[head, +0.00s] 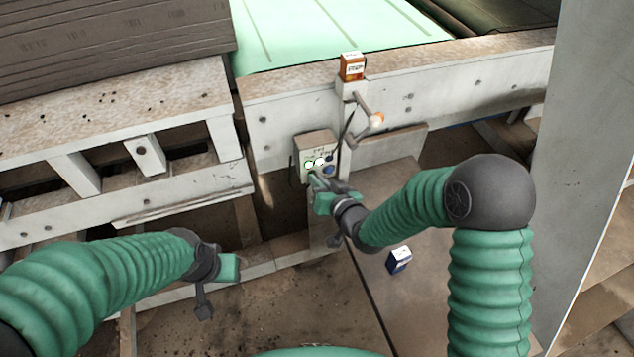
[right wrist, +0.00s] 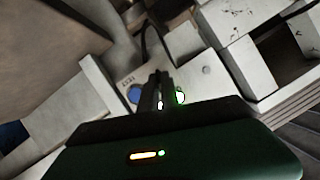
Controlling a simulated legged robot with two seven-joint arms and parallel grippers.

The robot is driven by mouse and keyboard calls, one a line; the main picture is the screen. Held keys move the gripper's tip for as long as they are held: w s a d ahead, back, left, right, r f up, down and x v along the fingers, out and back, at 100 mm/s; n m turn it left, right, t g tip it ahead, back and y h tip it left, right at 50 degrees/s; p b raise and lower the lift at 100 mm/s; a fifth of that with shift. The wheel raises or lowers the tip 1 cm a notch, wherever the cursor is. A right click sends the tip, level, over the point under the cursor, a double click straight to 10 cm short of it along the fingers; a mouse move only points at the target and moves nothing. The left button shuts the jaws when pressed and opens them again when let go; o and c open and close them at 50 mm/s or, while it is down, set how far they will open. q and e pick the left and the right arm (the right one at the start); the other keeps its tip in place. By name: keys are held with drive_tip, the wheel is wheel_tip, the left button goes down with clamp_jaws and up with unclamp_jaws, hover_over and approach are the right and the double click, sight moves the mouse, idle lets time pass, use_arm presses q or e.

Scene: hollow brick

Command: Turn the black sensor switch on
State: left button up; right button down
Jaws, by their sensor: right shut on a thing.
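A pale control box (head: 318,144) is fixed to the white conveyor frame in the middle of the head view. Its face has green-ringed white lights (head: 309,165) and a blue button (head: 328,170). My right gripper (head: 314,177) is at the lower part of that face. In the right wrist view its dark fingers (right wrist: 159,90) are close together against the box face, between the blue button (right wrist: 134,94) and a green-ringed light (right wrist: 180,97). They are shut on the switch, which they mostly hide. My left gripper (head: 226,268) hangs at lower left, away from the box; its fingers are unclear.
An orange-and-white small box (head: 352,67) sits on the frame's top edge above the control box. A lamp-like part (head: 375,120) sticks out right of it. A blue-and-white carton (head: 399,260) lies on the floor panel. A grey post (head: 590,120) stands at right.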

drive_tip(key=shift+w+d+m+y, duration=0.15)
drive_tip(key=shift+m+y, duration=0.15)
drive_tip(key=shift+m, duration=0.3)
drive_tip(key=c, duration=1.6)
unclamp_jaws()
drive_tip(key=shift+r, duration=0.1)
drive_tip(key=shift+w+f, duration=0.15)
drive_tip(key=shift+f, duration=0.1)
drive_tip(key=shift+s+r, duration=0.15)
drive_tip(key=shift+s, duration=0.05)
